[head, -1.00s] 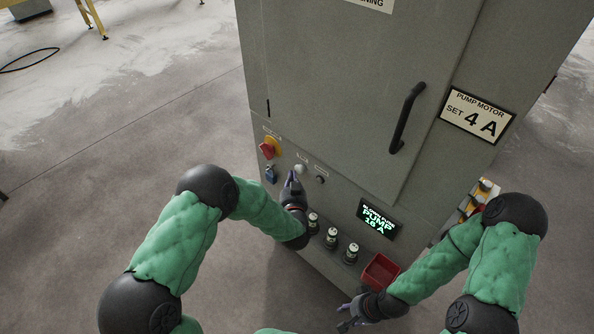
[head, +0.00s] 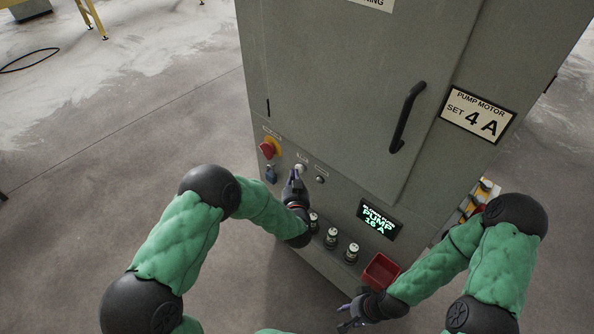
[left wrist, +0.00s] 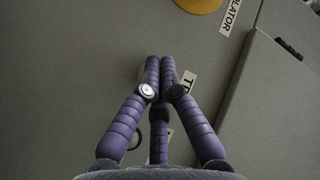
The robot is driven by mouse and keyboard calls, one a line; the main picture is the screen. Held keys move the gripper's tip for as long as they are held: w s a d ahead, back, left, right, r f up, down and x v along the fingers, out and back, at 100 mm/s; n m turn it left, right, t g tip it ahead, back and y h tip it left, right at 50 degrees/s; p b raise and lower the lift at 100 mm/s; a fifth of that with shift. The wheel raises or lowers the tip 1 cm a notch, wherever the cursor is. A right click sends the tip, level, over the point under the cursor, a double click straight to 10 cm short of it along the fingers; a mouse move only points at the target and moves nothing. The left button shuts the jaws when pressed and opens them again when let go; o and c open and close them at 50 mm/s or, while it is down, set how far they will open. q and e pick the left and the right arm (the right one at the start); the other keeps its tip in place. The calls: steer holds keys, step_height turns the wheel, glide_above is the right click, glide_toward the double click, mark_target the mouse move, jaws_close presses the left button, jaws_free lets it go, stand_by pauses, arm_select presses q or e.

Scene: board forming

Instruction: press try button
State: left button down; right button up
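A pale round button (head: 301,168) sits on the grey cabinet front under a small label, and I take it to be the try button. My left gripper (head: 295,173) points at it, with its fingertips right at the button. In the left wrist view the purple fingers (left wrist: 160,66) are drawn together at the tips with nothing between them. They hide most of the button and part of a label starting with "T" (left wrist: 188,84). I cannot tell whether they touch the button. My right gripper (head: 343,316) is low at the front, fingers apart and empty.
Fuse-like posts (head: 332,238), a display reading "PUMP 16 A" (head: 379,219) and a red bin (head: 381,270) lie lower right.

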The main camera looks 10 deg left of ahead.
arm_select(q)
steer(key=shift+s+a, duration=0.45)
steer(key=shift+s, duration=0.35)
steer(key=s+a+p, duration=0.1)
steer(key=s+a, duration=0.2)
steer(key=s, duration=0.2)
stand_by(0.6)
stand_by(0.7)
